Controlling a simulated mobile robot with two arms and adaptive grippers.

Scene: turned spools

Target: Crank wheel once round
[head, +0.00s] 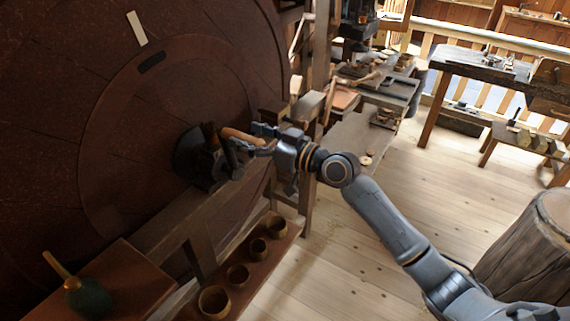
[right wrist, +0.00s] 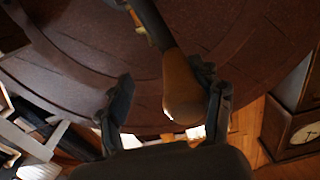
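The big dark reddish-brown wheel (head: 110,110) fills the left of the head view and the background of the right wrist view (right wrist: 80,50). A dark crank arm (head: 214,140) sits at its black hub (head: 188,158) and carries a tan wooden handle (head: 238,135). My right gripper (head: 252,145) is at the handle. In the right wrist view the handle (right wrist: 182,88) lies between my open fingers (right wrist: 164,84), close to the right finger and clear of the left one. Whether the right finger touches it I cannot tell. My left gripper is not in view.
A pale strip (head: 137,28) and a dark slot (head: 151,62) are near the wheel's top. Several wooden cups (head: 238,276) stand on a low shelf below. A stump (head: 530,250) stands at right; the floor between is clear.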

